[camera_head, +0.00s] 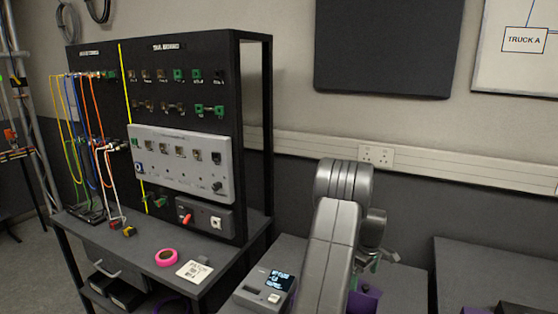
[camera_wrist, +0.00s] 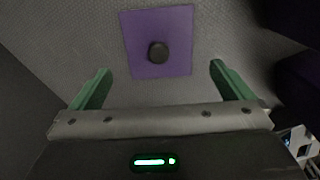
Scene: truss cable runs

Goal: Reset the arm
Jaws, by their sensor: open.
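My gripper (camera_wrist: 162,88) shows in the wrist view with its two green fingers spread wide and nothing between them. A flat purple square (camera_wrist: 138,30) with a dark round knob lies on the grey textured surface (camera_wrist: 220,75) just beyond the fingertips, apart from them. In the head view my grey arm rises at the lower middle and bends over. It hides most of the gripper and part of the purple item (camera_head: 364,297) below it.
A black rack (camera_head: 222,130) with connector panels and coloured cables (camera_head: 88,130) stands at left. Its shelf holds a pink tape roll (camera_head: 168,257) and a white card (camera_head: 194,270). A grey device with a screen (camera_head: 265,289) sits left of my arm. A dark table (camera_head: 495,275) is at right.

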